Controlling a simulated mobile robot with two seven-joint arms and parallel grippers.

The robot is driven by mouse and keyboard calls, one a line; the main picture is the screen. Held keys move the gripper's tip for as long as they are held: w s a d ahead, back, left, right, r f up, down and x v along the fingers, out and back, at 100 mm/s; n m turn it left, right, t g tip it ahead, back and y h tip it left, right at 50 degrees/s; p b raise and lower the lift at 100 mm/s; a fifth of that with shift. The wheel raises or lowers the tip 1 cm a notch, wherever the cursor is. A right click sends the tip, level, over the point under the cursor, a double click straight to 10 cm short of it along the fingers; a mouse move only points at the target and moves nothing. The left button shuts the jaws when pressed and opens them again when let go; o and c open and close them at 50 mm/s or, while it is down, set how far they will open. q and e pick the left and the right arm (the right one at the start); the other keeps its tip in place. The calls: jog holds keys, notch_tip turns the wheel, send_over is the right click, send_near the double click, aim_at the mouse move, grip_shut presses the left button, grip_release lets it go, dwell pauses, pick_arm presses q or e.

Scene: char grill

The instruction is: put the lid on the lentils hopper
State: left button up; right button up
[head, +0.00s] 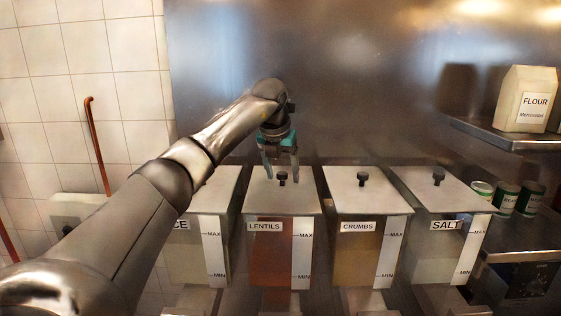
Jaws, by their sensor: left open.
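The lentils hopper (268,260) stands in a row of hoppers, with a "LENTILS" label and reddish contents behind its front. A flat pale lid (290,200) with a small black knob (282,179) lies over its top and looks level with the neighbouring lids. My left gripper (281,172) is open above this lid. Its fingers show on either side of the knob, apart from each other. I cannot tell whether a finger touches the knob. My right gripper is not in view.
A hopper ending in "CE" (185,262) stands left, partly hidden by my left arm. The crumbs hopper (355,262) and salt hopper (432,262) stand right, both lidded. A flour bag (524,98) sits on a shelf (500,135); several cans are below. A metal wall is behind.

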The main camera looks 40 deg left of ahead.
pick_arm(q)
jog(key=w+v, duration=0.2)
jog(key=v, duration=1.9)
jog(key=shift+a+r+p, duration=0.35)
jog(key=shift+r, duration=0.4)
